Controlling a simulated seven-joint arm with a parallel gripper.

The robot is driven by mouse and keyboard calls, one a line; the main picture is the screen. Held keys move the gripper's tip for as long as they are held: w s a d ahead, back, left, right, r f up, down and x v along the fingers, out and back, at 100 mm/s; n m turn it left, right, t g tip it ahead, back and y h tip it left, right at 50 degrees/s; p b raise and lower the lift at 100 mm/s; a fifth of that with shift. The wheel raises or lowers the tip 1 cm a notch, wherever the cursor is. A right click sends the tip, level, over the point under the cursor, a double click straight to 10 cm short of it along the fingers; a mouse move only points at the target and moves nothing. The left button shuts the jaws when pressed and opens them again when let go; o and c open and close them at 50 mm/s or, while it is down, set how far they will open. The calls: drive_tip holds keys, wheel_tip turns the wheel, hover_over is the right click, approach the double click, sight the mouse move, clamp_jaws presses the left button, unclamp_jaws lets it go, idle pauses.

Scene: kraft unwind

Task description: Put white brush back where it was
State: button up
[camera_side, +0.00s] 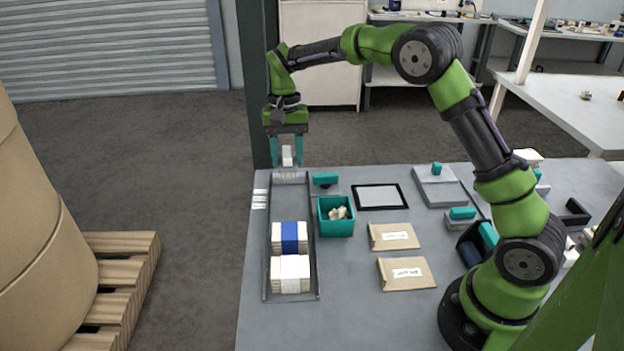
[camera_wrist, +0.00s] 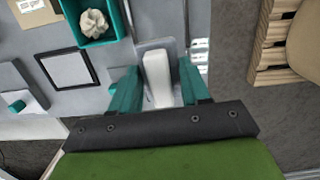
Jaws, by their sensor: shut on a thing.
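The white brush (camera_side: 287,155) is a pale block between the teal fingers of my gripper (camera_side: 287,161). In the wrist view the white brush (camera_wrist: 157,78) stands out lengthwise between the two fingers of my gripper (camera_wrist: 158,88). It is over the far end of the long grey tray (camera_side: 267,250); I cannot tell whether it touches the tray. The tray holds a blue-banded bundle (camera_side: 289,237) and a white-banded bundle (camera_side: 290,274) in its nearer half.
A teal bin (camera_side: 336,228) with crumpled paper and a teal-handled tool (camera_side: 325,180) stand right of the tray. A black-framed pad (camera_side: 380,196) and two kraft packets (camera_side: 394,237) lie further right. The table's left edge is close to the tray.

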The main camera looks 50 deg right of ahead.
drive_tip(key=s+a+r+n, duration=0.25)
drive_tip(key=s+a, duration=0.25)
drive_tip(key=s, duration=0.4)
drive_tip(key=s+f+n, duration=0.2)
drive_tip(key=s+f, duration=0.1)
drive_tip(key=s, duration=0.1)
drive_tip(key=s+a+f+n, duration=0.1)
drive_tip(key=s+f+n, duration=0.1)
drive_tip(key=s, duration=0.3)
drive_tip(key=s+a+f+n+h, duration=0.1)
drive_tip(key=s+f+n, duration=0.1)
drive_tip(key=s+f, duration=0.2)
drive_tip(key=shift+s+f, duration=0.2)
drive_tip(key=shift+f, duration=2.35)
drive_tip(key=shift+f, duration=0.2)
drive_tip(key=o, duration=1)
